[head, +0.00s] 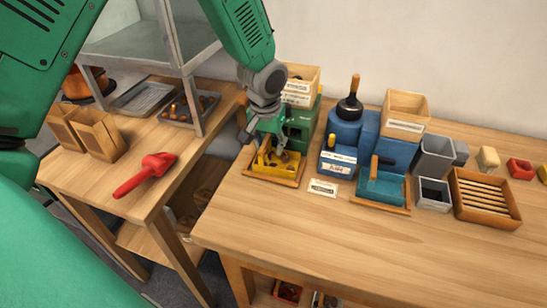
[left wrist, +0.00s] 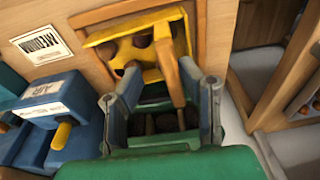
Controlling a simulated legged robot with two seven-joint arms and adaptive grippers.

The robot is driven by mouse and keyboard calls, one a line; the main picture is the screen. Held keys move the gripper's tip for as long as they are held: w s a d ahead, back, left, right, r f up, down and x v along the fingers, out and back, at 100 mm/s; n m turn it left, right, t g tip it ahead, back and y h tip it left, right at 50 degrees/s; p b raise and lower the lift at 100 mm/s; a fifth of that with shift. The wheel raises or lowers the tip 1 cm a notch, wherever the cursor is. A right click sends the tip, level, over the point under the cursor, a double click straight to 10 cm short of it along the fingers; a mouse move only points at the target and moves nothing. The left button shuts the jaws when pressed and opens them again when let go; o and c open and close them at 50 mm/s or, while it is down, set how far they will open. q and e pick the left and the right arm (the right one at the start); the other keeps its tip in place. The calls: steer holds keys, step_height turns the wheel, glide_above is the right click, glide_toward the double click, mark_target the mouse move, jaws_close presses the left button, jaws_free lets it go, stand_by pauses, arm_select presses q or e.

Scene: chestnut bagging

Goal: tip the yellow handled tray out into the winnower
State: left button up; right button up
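The yellow handled tray (head: 262,168) sits in a wooden holder (head: 291,183) at the left of the right-hand table, with several brown chestnuts in it. It also shows in the left wrist view (left wrist: 125,52), its handle (left wrist: 170,78) pointing toward my gripper. My left gripper (head: 268,140) is just above the tray. In the left wrist view its fingers (left wrist: 160,80) are apart on either side of the handle, not closed on it. A blue machine labelled AIR (head: 338,160), perhaps the winnower, stands to the right. My right gripper is not in view.
A green machine (head: 301,130) stands right behind the tray. A teal handled tray (head: 382,186), grey bins (head: 435,158) and a slatted wooden crate (head: 485,198) stand farther right. The left table holds a red scoop (head: 146,174) and paper bags (head: 98,135). The front of the right table is clear.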

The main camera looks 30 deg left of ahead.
arm_select(q)
steer(key=shift+a+f, duration=0.1)
steer(key=shift+a, duration=0.15)
steer(key=c, duration=0.6)
steer(key=shift+a+f, duration=0.1)
steer(key=shift+a, duration=0.5)
jaws_close()
steer(key=shift+d+r+p, duration=0.2)
steer(key=shift+r+p, duration=0.25)
steer(key=shift+d+r+p, duration=0.35)
steer(key=shift+r+p, duration=0.35)
steer(key=shift+r, duration=0.15)
step_height(320, 180, up, 2)
steer(key=shift+a+r+p, duration=0.1)
steer(key=shift+r+p, duration=0.15)
steer(key=shift+p, duration=0.95)
steer(key=shift+a, duration=0.15)
steer(key=shift+a+f, duration=0.1)
steer(key=shift+a, duration=0.1)
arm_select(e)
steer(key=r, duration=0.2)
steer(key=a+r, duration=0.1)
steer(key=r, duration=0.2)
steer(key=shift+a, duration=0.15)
